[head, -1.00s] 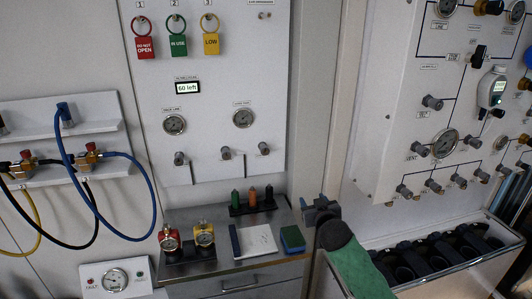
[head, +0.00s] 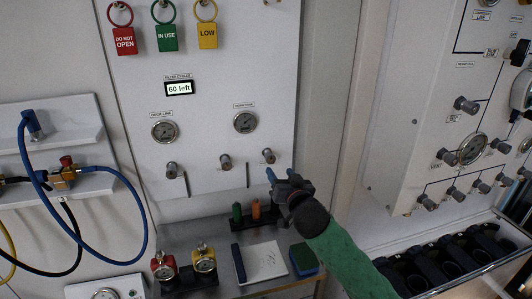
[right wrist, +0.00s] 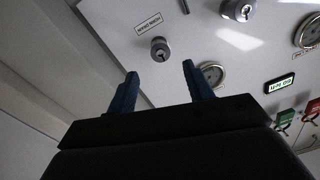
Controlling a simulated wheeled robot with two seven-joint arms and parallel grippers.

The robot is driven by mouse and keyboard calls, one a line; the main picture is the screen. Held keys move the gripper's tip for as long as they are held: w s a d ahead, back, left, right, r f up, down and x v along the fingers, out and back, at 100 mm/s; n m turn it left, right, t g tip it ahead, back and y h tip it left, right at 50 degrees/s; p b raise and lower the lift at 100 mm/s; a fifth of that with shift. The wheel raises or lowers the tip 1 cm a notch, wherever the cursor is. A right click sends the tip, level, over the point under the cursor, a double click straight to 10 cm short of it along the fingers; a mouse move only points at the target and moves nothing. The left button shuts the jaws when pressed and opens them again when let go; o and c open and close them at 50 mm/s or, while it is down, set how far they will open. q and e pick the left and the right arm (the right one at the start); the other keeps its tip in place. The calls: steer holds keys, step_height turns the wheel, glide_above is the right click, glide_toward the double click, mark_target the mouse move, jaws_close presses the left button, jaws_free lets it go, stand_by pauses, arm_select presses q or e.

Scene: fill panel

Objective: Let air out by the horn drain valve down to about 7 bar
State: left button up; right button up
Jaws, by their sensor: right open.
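The horn drain valve is the small grey knob (head: 268,155) at the lower right of the white wall panel. In the right wrist view the same knob (right wrist: 160,48) sits beside its small label, just ahead of the gap between my fingertips. My right gripper (head: 275,177) is open, its blue fingers (right wrist: 160,72) apart with nothing between them. It is just below the knob and does not appear to touch it. A round gauge (head: 245,122) sits above the knob; its reading is too small to tell. My left gripper is not in view.
Other grey knobs (head: 226,161) and a second gauge (head: 164,130) share the panel, below a "60 left" display (head: 179,88) and coloured tags (head: 167,38). A valve panel (head: 405,130) is at right.

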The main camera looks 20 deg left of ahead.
mark_target(271, 159)
steer(key=p+x, duration=0.3)
steer(key=x, duration=0.4)
steer(key=shift+a+r, duration=0.1)
steer(key=shift+r, duration=0.05)
steer(key=shift+w+a, duration=0.25)
steer(key=shift+w, duration=0.2)
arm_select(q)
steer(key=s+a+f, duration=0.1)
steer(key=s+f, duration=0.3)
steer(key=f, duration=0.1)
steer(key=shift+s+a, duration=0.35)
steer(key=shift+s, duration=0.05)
arm_select(e)
steer(key=shift+w+a, duration=0.1)
steer(key=shift+w, duration=0.05)
steer(key=c, duration=1)
